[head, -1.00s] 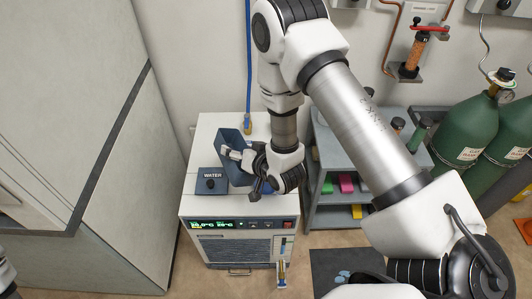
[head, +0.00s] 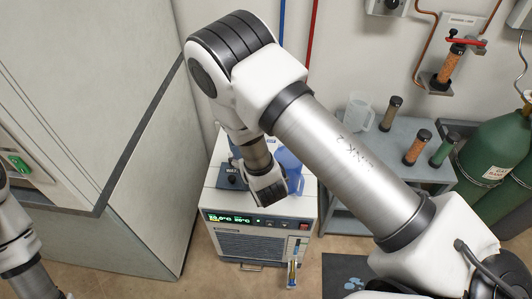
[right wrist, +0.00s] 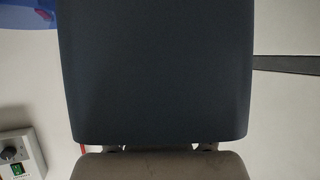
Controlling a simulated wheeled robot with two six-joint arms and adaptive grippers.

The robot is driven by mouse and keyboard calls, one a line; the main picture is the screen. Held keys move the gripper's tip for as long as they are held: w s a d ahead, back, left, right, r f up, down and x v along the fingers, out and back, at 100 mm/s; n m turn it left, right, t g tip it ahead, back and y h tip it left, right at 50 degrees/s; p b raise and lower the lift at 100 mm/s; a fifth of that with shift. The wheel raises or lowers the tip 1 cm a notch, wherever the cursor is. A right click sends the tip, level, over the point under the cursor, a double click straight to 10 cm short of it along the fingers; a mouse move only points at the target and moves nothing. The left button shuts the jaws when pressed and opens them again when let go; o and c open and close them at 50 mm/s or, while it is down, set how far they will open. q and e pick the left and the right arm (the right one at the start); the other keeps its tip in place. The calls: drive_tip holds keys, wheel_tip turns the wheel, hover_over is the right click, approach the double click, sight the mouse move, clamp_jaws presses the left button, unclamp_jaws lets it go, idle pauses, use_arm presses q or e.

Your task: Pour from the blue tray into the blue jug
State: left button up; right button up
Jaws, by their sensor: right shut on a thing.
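The blue tray (right wrist: 155,70) is a dark slate-blue slab filling the middle of the right wrist view, just beyond a grey gripper part. The blue jug (head: 290,170) is translucent light blue and stands on the chiller top, just right of my right gripper. A blue patch at the top left of the right wrist view may be the jug. My left arm shows at the left edge; its fingers are not seen.
The white chiller (head: 262,224) has a lit display and a dark block (head: 230,178) on top. Right of it is a grey cart (head: 340,205) with a clear jug (head: 357,112) and several tubes. Green gas cylinders (head: 490,160) stand at the right. A tall cabinet (head: 120,130) is left.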

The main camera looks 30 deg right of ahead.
drive_tip(key=shift+r, duration=0.15)
drive_tip(key=shift+r+p, duration=1.3)
drive_tip(key=shift+r, duration=0.15)
